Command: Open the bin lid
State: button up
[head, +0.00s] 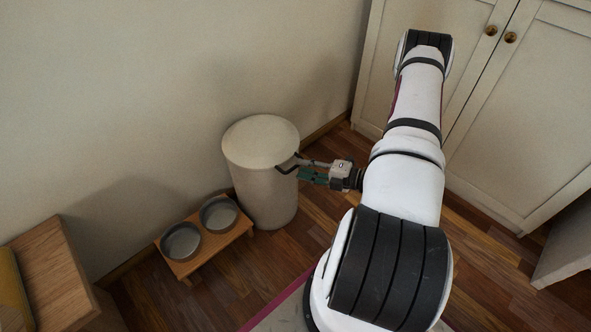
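The bin (262,190) is a cream cylinder standing on the wood floor by the wall. Its round lid (262,140) lies flat on top and looks closed. My gripper (287,167) is at the right side of the bin, close to the lid's rim. Its dark fingers reach toward the bin and appear spread apart. Whether a finger touches the rim or the bin wall I cannot tell. Nothing shows between the fingers. My arm hides part of the floor and the cabinet to the right.
A low wooden stand with two grey bowls (219,213) is left of the bin. A wooden piece of furniture (52,262) stands at lower left. A cream cabinet (490,130) with brass knobs fills the right. The wall is close behind the bin.

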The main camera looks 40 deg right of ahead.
aim_at(297, 167)
jog(key=shift+b+x, duration=0.4)
jog(key=shift+x, duration=1.4)
grip_shut()
